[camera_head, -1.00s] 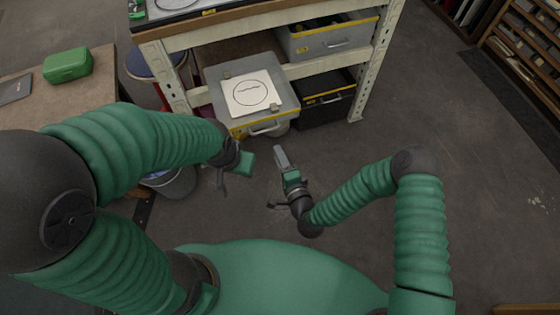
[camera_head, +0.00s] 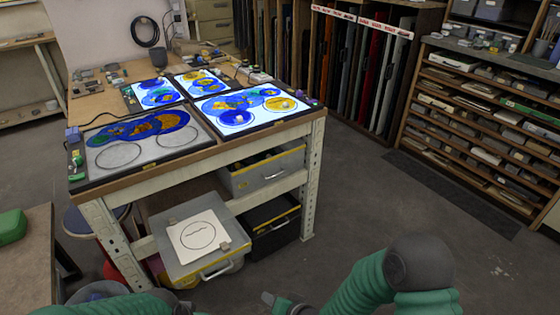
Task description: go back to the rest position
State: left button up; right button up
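My green right arm bends up to a dark elbow at the lower right.
The work table (camera_head: 204,153) carries several lit panels with blue painted glass. Below, a grey drawer (camera_head: 234,255) sticks out with a sheet (camera_head: 180,236) bearing a drawn circle. A shelf rack (camera_head: 480,125) stands at right. The floor (camera_head: 375,205) between is clear.

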jog(key=s+d+r+n+g+h, duration=0.1)
jog(key=s+d+r+g+h, duration=0.1)
jog(key=s+d+r, duration=0.35)
jog(key=s+d+r+n+g+h, duration=0.1)
jog(key=s+d+r+h, duration=0.15)
jog(key=d, duration=0.65)
jog(key=s+d+r+n+g+h, duration=0.1)
jog(key=s+d+r+g+h, duration=0.1)
jog(key=s+d+r, duration=0.4)
notch_tip(320, 180, up, 17)
jog(key=d+p, duration=0.1)
jog(key=p, duration=1.7)
jog(key=shift+d+f+p, duration=0.15)
jog(key=shift+d+p, duration=0.15)
jog(key=shift+p, duration=0.1)
